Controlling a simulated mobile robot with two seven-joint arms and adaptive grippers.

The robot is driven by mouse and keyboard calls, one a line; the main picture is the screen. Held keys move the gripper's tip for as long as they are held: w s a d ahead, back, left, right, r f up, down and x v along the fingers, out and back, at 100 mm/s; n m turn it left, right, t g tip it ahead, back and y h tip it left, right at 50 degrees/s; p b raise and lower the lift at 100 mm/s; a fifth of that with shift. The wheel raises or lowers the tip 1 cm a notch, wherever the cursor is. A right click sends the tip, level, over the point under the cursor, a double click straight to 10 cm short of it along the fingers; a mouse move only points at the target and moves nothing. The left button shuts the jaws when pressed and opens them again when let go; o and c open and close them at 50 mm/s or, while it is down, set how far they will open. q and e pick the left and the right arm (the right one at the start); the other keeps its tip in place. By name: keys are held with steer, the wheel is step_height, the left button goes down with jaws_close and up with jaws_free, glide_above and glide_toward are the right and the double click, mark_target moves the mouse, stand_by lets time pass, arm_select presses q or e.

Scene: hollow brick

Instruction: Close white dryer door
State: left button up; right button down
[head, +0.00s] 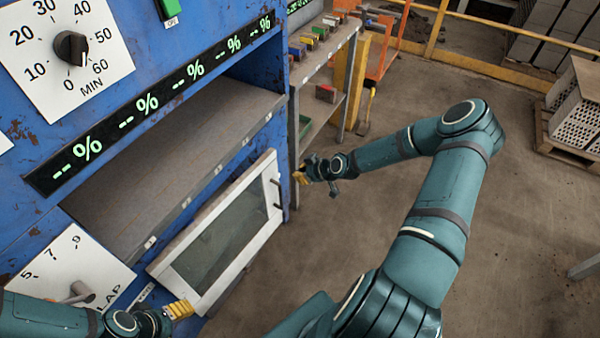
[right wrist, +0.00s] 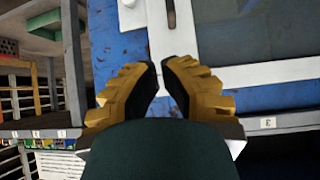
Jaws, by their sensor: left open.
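The white dryer door (head: 273,205) has a white frame, a glass pane and a dark handle on its right side. It stands open, slanting out below the wide opening of the blue dryer (head: 20,210). My left gripper (head: 181,309) is open and empty beside the door's lower corner; I cannot tell whether it touches. My right gripper (head: 300,173) is a little beyond the door's upper right corner. In the right wrist view, my right gripper's yellow fingers (right wrist: 160,66) point toward white framing (right wrist: 270,74), with a narrow gap between their tips and nothing visible in it.
A timer dial (head: 71,47) and a percent display (head: 150,103) are on the dryer's front. A rack (head: 326,47) with small coloured blocks stands just beyond the dryer. Bricks on a pallet (head: 575,150) stand at the far right. The floor on the right is mostly clear.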

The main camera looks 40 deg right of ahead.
mark_target(274, 171)
steer(key=x, duration=0.3)
steer(key=r+x, duration=0.1)
steer(key=x, duration=0.2)
steer(key=w+b+x, duration=0.1)
steer(key=x, duration=0.2)
steer(key=shift+w+a, duration=0.3)
steer(key=shift+w, duration=0.1)
steer(key=shift+w+a, duration=0.15)
steer(key=shift+w, duration=0.3)
